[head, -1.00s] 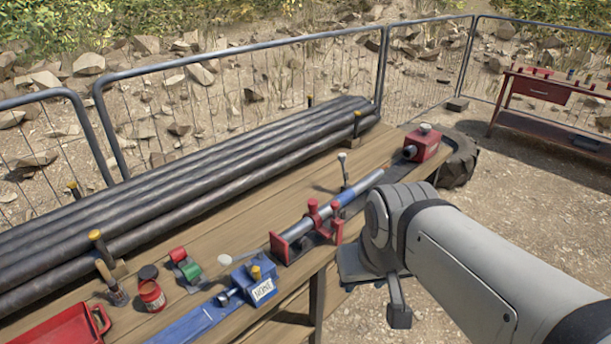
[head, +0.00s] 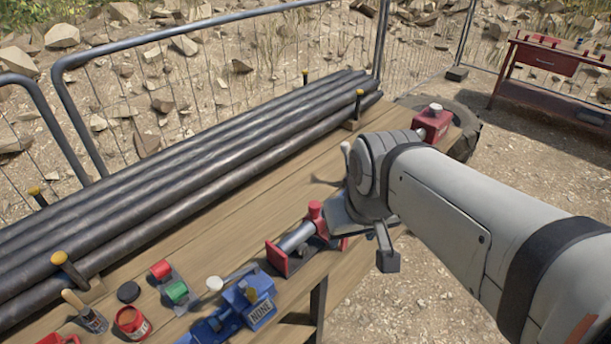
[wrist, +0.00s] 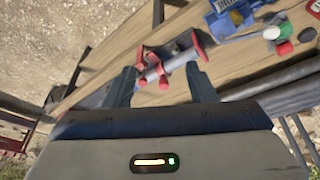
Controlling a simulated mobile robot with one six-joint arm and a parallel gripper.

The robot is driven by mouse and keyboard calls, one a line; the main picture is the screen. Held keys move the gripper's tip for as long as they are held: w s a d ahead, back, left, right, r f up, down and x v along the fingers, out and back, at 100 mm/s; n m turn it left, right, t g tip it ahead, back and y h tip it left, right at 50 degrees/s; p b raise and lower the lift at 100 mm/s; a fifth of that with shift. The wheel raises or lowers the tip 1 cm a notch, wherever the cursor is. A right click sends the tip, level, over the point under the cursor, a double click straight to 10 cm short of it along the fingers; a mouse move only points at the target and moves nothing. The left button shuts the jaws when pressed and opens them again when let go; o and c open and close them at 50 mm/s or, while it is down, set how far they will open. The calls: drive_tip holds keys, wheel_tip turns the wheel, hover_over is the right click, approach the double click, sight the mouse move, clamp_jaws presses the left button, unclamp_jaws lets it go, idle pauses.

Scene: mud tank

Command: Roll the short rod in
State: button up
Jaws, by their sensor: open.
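A short grey rod (head: 297,236) lies in a red clamp-like stand (head: 277,258) near the bench's front edge. My arm hides its right part in the head view. The wrist view shows the rod (wrist: 153,69) and red stand (wrist: 182,59) beyond and partly between my fingers. My gripper (wrist: 160,84) is open and empty, with one dark finger on each side. I cannot tell how far above the rod it is. In the head view its fingertips are hidden.
Several long dark pipes (head: 180,180) lie along the bench's back, between yellow-topped pegs. A blue block (head: 248,303), red-green rollers (head: 168,282) and an open red tin (head: 131,322) stand front left. A red box (head: 433,122) stands at the right end. Bare wood lies between pipes and stand.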

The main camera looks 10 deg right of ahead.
drive_tip(key=w+f+n+b, duration=0.1)
drive_tip(key=w+n+b, duration=0.1)
drive_tip(key=w, duration=0.3)
drive_tip(key=w+f+n+g+b, duration=0.1)
drive_tip(key=w+f+n+b, duration=0.1)
drive_tip(key=w, duration=0.3)
drive_tip(key=w+f+n+g+b, duration=0.1)
drive_tip(key=w+n+b, duration=0.2)
drive_tip(key=w+n, duration=0.1)
drive_tip(key=shift+w+a+f, duration=0.2)
drive_tip(key=shift+w+a, duration=0.1)
drive_tip(key=shift+w, duration=0.3)
drive_tip(key=n+g+b, duration=0.1)
drive_tip(key=n+b, duration=0.4)
drive_tip(key=n, duration=0.2)
hover_over(315, 204)
drive_tip(key=f, duration=0.7)
drive_tip(key=shift+s+f, duration=0.2)
drive_tip(key=shift+s, duration=0.15)
drive_tip(key=shift+w+f, duration=0.25)
drive_tip(key=shift+w, duration=0.05)
drive_tip(key=shift+w+f+n, duration=0.1)
drive_tip(key=shift+f+n, duration=0.2)
wheel_tip(315, 204, down, 7)
drive_tip(key=shift+f, duration=0.1)
clamp_jaws()
